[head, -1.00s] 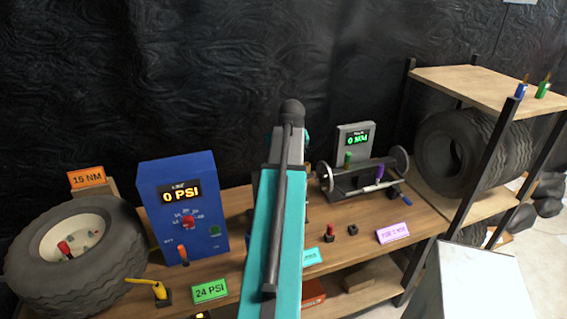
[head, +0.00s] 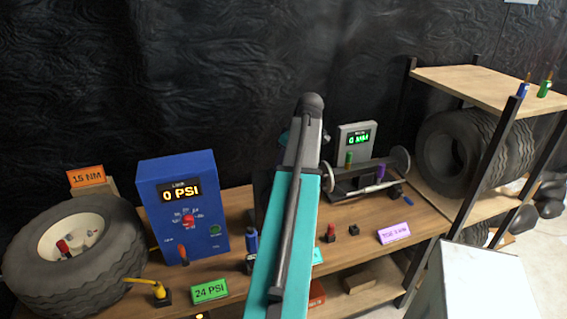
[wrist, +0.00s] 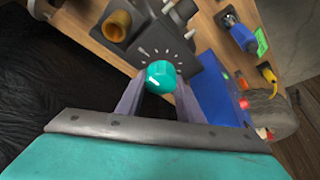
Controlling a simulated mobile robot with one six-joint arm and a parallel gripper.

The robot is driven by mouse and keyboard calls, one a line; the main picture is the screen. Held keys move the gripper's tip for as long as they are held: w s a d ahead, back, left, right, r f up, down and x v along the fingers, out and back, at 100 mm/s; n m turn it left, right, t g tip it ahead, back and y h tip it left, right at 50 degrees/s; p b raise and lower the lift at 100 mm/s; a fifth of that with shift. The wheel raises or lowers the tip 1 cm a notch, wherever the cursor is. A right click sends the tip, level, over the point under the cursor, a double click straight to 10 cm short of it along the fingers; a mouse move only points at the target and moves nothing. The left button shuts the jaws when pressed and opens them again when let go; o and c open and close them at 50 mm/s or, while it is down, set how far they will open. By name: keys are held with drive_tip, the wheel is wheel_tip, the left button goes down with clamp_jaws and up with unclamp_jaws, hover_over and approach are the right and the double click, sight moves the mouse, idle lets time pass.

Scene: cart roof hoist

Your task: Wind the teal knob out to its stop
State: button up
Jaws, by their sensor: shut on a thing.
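The teal knob (wrist: 161,74) sits on the face of a dark grey box (wrist: 185,62), inside a ring of pale tick marks. In the wrist view my gripper (wrist: 158,79) has one finger on each side of the knob and is shut on it. The knob's front shows between the fingers. In the head view my teal arm stands in front of this spot and hides the knob and the fingers. How far out the knob stands cannot be told.
A blue gauge box (head: 180,215) reading 0 PSI stands left of my arm. A tyre (head: 75,250) lies at the far left. A balancer (head: 365,177) stands on the right of the wooden bench, beside a shelf (head: 485,85) holding tyres. A brown cylinder (wrist: 117,25) is near the knob.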

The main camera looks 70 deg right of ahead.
drive_tip(key=shift+n, duration=0.3)
drive_tip(key=o, duration=1.1)
drive_tip(key=shift+c, duration=0.2)
drive_tip(key=shift+r, duration=0.15)
drive_tip(key=b+v, duration=0.3)
drive_tip(key=v, duration=1)
drive_tip(key=shift+d+r, duration=0.15)
drive_tip(key=shift+r, duration=0.1)
drive_tip(key=shift+s+r, duration=0.1)
